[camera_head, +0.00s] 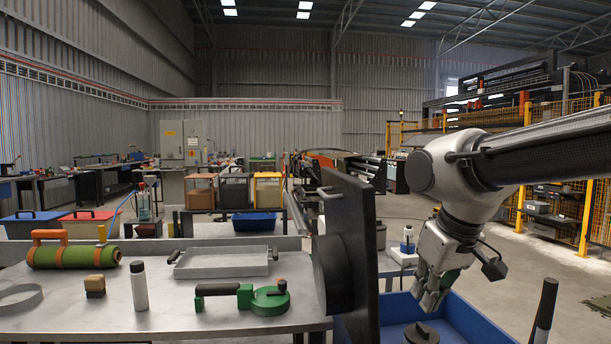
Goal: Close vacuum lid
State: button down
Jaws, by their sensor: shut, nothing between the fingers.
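The likely vacuum lid is a dark, thick panel (360,235) standing upright, edge-on to me, at the middle of the view. A round black block (328,275) is on its left face, and a small handle sticks out near its top left. Its lower edge and any hinge are hidden. My gripper (430,302) is to the right of the panel, pointing down, apart from it and above a blue bin. Its fingers are shut with nothing held.
The blue bin (470,318) holds a dark knobbed part (421,333). A black rod (545,310) stands at right. The metal table (60,322) at left carries a green roll (75,257), a bottle (139,286), a shallow tray (222,263) and a green-headed tool (268,299).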

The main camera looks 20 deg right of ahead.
aim_at(345, 258)
jog(key=i+j+u, duration=0.2)
jog(key=i+j, duration=0.2)
jog(key=j, duration=0.2)
jog(key=i+j, duration=0.55)
jog(key=j, duration=0.15)
jog(key=z, duration=0.05)
